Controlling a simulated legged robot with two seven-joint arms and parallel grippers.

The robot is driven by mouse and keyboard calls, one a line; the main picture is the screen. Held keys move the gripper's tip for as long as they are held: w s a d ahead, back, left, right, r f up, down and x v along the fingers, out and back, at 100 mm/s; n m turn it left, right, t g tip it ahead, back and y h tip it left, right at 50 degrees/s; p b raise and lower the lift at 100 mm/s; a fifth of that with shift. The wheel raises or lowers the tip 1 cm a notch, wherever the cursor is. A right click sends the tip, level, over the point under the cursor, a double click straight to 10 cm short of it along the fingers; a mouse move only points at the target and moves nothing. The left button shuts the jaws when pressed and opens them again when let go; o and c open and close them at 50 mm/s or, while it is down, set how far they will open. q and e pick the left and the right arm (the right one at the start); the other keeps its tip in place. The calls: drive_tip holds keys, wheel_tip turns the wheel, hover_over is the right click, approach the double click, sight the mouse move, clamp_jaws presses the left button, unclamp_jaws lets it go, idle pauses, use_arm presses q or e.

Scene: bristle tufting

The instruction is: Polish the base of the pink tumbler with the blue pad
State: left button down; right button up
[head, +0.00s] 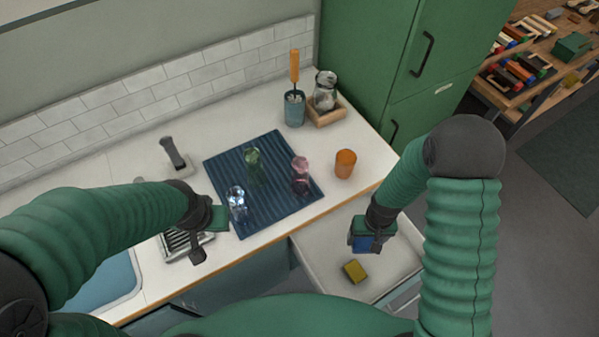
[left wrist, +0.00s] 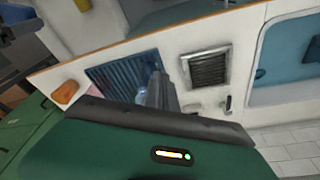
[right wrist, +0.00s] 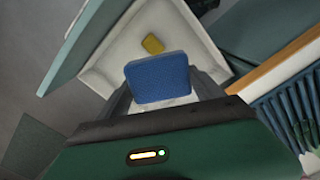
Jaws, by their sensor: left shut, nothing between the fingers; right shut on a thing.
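The pink tumbler (head: 300,176) stands on the right part of a dark blue ribbed mat (head: 268,222) on the counter. The blue pad (right wrist: 158,78) is between the fingers of my right gripper (head: 366,246), which is shut on it above an open drawer. The pad also shows in the head view (head: 361,243), partly hidden by the gripper. My left gripper (head: 199,254) is shut and empty over the counter's front area, left of the mat. In the left wrist view its fingers (left wrist: 158,90) overlap the mat.
A yellow sponge (head: 355,271) lies in the open drawer (head: 390,262). A clear glass (head: 237,203) and a green glass (head: 253,166) stand on the mat. An orange cup (head: 345,163) is right of it. The sink (head: 95,283) is at left.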

use_arm(q)
drive_tip(key=w+d+r+p, duration=0.2)
drive_tip(key=w+d, duration=0.4)
drive_tip(key=w, duration=0.5)
use_arm(e)
drive_tip(key=shift+d+r, duration=0.2)
drive_tip(key=shift+r, duration=0.35)
drive_tip(key=shift+d+r, duration=0.15)
drive_tip(key=shift+r, duration=0.35)
wheel_tip(320, 180, up, 2)
drive_tip(key=shift+w+r+p, duration=0.1)
drive_tip(key=shift+w+p, duration=0.05)
drive_tip(key=shift+p, duration=0.95)
use_arm(q)
hover_over(293, 163)
wheel_tip(293, 163, down, 3)
drive_tip(key=shift+r+t, duration=0.1)
drive_tip(key=shift+t, duration=0.3)
wheel_tip(293, 163, down, 4)
drive_tip(key=b, duration=0.3)
drive_tip(key=shift+s, duration=0.1)
use_arm(e)
wheel_tip(293, 163, down, 3)
drive_tip(key=shift+a+f, duration=0.1)
use_arm(q)
drive_tip(key=shift+f, duration=0.4)
use_arm(e)
drive_tip(key=shift+f, duration=0.2)
